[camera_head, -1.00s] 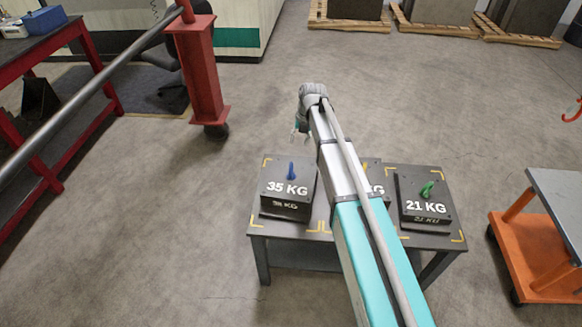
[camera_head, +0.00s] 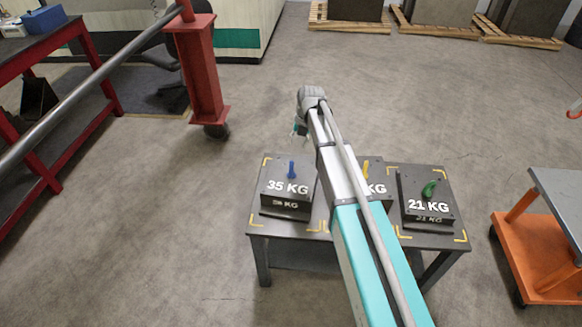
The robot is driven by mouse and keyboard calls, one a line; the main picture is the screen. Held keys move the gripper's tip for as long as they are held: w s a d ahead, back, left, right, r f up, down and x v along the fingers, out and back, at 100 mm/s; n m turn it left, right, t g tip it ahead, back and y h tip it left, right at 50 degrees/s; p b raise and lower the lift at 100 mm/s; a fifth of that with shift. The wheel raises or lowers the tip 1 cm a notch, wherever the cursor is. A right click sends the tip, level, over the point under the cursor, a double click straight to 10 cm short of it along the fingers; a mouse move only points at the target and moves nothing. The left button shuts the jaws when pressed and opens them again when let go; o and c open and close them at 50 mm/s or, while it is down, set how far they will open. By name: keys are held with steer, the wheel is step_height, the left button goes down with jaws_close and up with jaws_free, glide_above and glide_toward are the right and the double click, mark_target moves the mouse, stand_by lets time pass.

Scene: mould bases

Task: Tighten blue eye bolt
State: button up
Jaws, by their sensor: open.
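The blue eye bolt (camera_head: 291,169) stands upright in the top of the dark 35 KG block (camera_head: 288,187), on the left of the grey table. Its eye looks narrow, nearly edge-on, and its thread is hidden. My arm reaches from the bottom over the table's middle. Only a small part of my gripper (camera_head: 299,130) shows, beyond and above the 35 KG block in the picture. It is open and apart from the blue eye bolt. Its fingertips are too small to make out well.
A middle block (camera_head: 376,189) with a yellow bolt (camera_head: 366,166) is mostly hidden behind my arm. A 21 KG block (camera_head: 427,207) with a green eye bolt (camera_head: 429,189) stands right. An orange cart (camera_head: 530,244) is beyond. Floor left of the table is clear.

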mark_target(292, 163)
steer(key=shift+a+f+b, duration=0.35)
steer(key=shift+f+b, duration=1.4)
steer(key=shift+f, duration=0.1)
steer(key=shift+a+f+b, duration=0.4)
steer(key=shift+f+b, duration=1.35)
steer(key=shift+f, duration=0.15)
steer(key=shift+a+f+b, duration=0.35)
steer(key=shift+f+b, duration=1.4)
steer(key=shift+f, duration=0.1)
jaws_close()
